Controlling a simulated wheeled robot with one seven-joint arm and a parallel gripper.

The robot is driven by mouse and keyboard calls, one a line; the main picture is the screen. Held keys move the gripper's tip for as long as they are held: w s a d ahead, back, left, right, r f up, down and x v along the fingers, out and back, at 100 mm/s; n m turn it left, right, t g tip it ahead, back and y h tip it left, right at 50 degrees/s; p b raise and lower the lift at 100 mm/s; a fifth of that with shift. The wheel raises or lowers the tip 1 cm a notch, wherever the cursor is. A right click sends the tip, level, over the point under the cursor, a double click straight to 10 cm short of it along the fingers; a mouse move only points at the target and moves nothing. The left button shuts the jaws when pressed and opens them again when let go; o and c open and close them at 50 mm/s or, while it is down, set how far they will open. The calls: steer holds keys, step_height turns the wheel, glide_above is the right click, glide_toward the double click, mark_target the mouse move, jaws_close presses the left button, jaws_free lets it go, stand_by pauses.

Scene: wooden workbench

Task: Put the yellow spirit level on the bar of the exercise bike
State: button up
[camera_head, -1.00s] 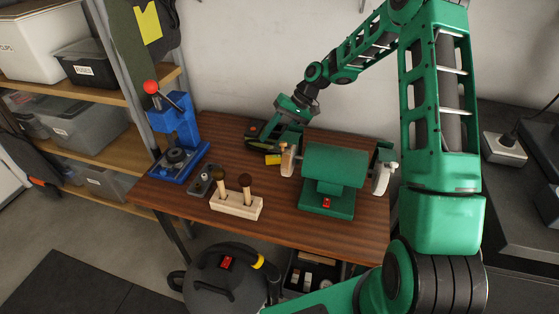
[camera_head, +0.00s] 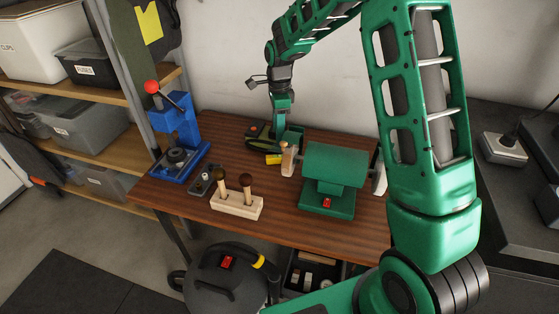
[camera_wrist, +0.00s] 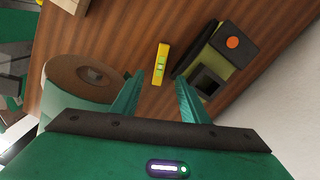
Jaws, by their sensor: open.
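The yellow spirit level (camera_wrist: 162,62), with a greenish vial in its middle, lies on the workbench in the wrist view. It also shows as a small yellow piece (camera_head: 273,159) beside my gripper in the head view. My gripper (camera_wrist: 157,80) is open and empty, pointing down. Its fingertips are on either side of the level's near end in the picture; I cannot tell how high they are above it. I cannot make out the exercise bike or its bar in either view.
A green bench grinder (camera_head: 335,165) stands close right of the level; its wheel (camera_wrist: 82,80) is near my left finger. A dark-and-green device with an orange button (camera_wrist: 232,42) lies close on the other side. A wooden tool block (camera_head: 236,205) and blue press (camera_head: 178,135) stand left.

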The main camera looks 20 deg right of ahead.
mark_target(278, 156)
steer(key=shift+m, duration=0.3)
step_height(278, 156, down, 11)
steer(key=shift+r, duration=0.15)
jaws_close()
stand_by(0.3)
